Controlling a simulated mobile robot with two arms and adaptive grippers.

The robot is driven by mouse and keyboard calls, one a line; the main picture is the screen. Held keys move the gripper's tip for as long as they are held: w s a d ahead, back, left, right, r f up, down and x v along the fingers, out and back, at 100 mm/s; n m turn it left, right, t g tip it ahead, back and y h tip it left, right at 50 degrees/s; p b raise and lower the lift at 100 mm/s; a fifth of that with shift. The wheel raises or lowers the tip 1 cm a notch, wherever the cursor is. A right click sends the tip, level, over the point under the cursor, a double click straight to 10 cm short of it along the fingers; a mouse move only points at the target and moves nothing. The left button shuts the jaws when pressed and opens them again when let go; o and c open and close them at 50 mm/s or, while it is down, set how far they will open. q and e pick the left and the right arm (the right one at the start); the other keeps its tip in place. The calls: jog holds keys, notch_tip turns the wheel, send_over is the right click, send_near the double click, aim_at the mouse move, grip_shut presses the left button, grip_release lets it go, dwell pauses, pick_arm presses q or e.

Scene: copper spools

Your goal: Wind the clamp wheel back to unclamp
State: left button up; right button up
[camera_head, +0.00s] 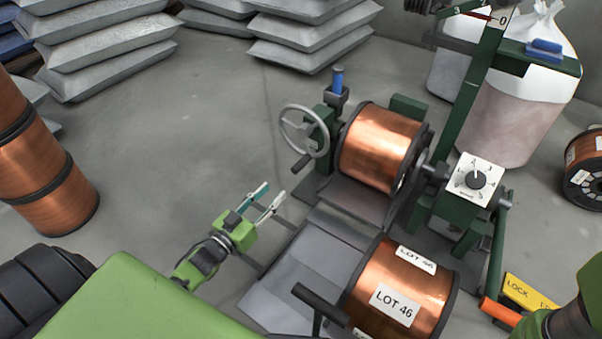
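The grey spoked clamp wheel (287,130) stands on the left side of a green stand (325,118). A dark handle (301,164) sticks out at its lower rim. A copper spool (378,148) sits in the stand to the right of the wheel. My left gripper (274,190) is below and left of the wheel, apart from it. Its two fingers are spread with nothing between them. My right arm (572,322) shows at the lower right corner, beside an orange lever grip (500,313). Its fingers do not show clearly.
A second copper spool labelled LOT 46 (408,290) lies in front, beside a grey sloped plate (285,270). A white dial box (475,181) stands right of the mounted spool. A yellow LOCK sign (529,291) is low at right. The floor left of the wheel is clear.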

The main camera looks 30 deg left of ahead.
aim_at(294, 171)
pick_arm(q)
jog(key=w+b, duration=0.2)
jog(key=w, duration=0.2)
jog(key=w+d+b, duration=0.1)
jog(key=w+b, duration=0.2)
jog(key=w, duration=0.1)
jog(key=w+b, duration=0.2)
jog(key=w, duration=0.2)
jog(key=shift+w+d+f+b, duration=0.15)
jog(key=shift+w+d+b, duration=0.15)
jog(key=shift+d, duration=0.05)
jog(key=shift+w+d, duration=0.1)
jog(key=shift+w, duration=0.35)
grip_shut()
